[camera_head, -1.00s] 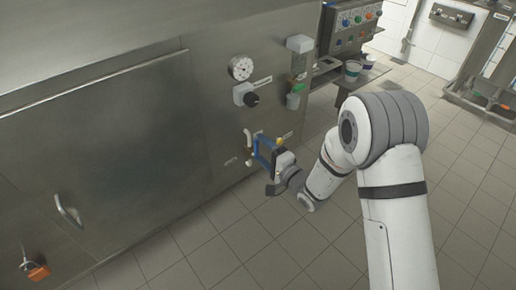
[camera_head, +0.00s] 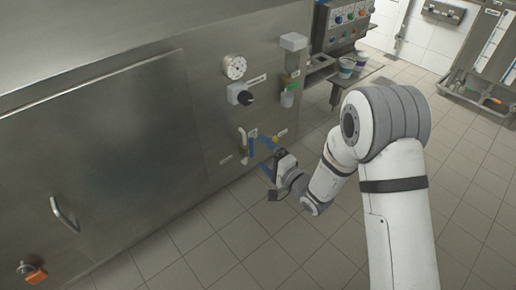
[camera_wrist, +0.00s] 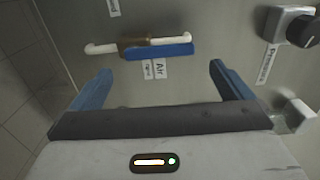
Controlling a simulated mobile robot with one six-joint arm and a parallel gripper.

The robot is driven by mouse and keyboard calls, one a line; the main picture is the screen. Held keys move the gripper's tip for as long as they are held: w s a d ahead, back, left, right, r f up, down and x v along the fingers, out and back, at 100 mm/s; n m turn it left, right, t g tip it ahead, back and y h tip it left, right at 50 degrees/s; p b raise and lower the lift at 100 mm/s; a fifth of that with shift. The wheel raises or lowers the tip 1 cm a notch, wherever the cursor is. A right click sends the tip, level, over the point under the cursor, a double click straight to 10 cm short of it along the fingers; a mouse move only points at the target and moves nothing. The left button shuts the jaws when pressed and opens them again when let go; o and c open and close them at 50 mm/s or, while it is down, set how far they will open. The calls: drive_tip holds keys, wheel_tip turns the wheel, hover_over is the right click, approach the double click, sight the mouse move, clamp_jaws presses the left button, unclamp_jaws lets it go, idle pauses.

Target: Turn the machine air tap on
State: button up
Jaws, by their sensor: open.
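The air tap has a blue lever (camera_wrist: 160,51) on a brass-brown body (camera_wrist: 131,43), set in a pale pipe (camera_wrist: 100,48) on the steel machine front. In the wrist view the lever lies along the pipe, pointing right. A label reading "Air" (camera_wrist: 160,68) sits just below it in that view. My gripper (camera_wrist: 161,84) is open and empty, its two blue fingers spread wide. The lever is ahead of the fingers, with a visible gap. In the head view my gripper (camera_head: 262,155) is in front of the tap's pale pipe (camera_head: 243,141); the lever is hard to separate from the blue fingers there.
Above the tap are a round gauge (camera_head: 234,66) and a black knob (camera_head: 244,97). A metal door handle (camera_head: 64,215) and an orange part (camera_head: 35,275) are at left.

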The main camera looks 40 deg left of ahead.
drive_tip(key=v, duration=0.5)
idle(0.3)
